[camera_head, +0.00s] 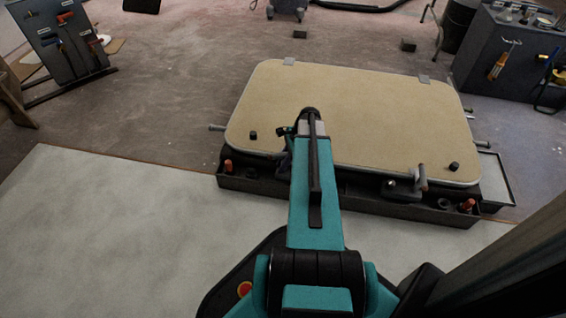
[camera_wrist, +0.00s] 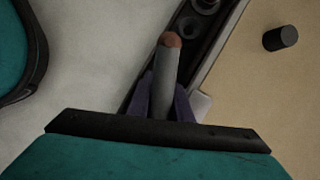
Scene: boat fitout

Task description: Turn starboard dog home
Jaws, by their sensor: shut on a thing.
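A hatch with a beige lid (camera_head: 365,105) lies in a dark frame (camera_head: 350,205) in the head view. My gripper (camera_wrist: 167,108) is shut on a grey dog handle (camera_wrist: 164,78) with a reddish-brown tip. The handle stands between the two fingers in the wrist view. In the head view my arm covers the gripper and most of this dog at the hatch's near edge. Another dog (camera_head: 405,187) with a brown handle sits on the near edge to the right, apart from my gripper. I cannot tell from the pictures which dog is starboard.
Black stubs (camera_head: 253,134) (camera_wrist: 280,38) stand on the lid, and orange-topped pegs (camera_head: 467,206) stand at the frame's near corners. A tray (camera_head: 497,178) adjoins the frame at right. A tool board (camera_head: 68,45) is far left, and a dark cabinet (camera_head: 510,65) is far right.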

